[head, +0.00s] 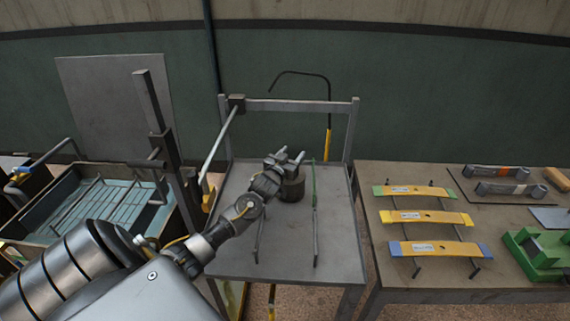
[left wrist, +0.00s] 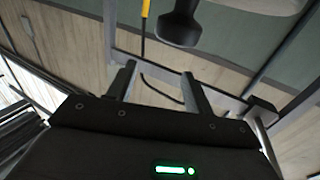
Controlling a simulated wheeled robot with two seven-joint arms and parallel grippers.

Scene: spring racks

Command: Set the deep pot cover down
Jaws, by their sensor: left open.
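A dark, short cylinder that looks like the deep pot cover (head: 292,187) stands on the grey table (head: 285,255) in the head view. My left gripper (head: 290,155) is just above and behind its top edge, with its two fingers apart and nothing between them. The gripper and wrist partly hide the cylinder. In the left wrist view the two fingers (left wrist: 160,85) are spread and empty. A dark rounded piece (left wrist: 179,28) shows beyond them at the top edge, apart from both; I cannot tell for sure that it is the same cover. My right gripper is not in view.
A green rod (head: 314,185) stands right of the cylinder. A grey frame (head: 300,106) with a hooked yellow-handled tool (head: 328,145) rises behind. A water-filled basin (head: 95,205) is left. The right bench (head: 360,185) carries springs (head: 425,217) and a green fixture (head: 535,250).

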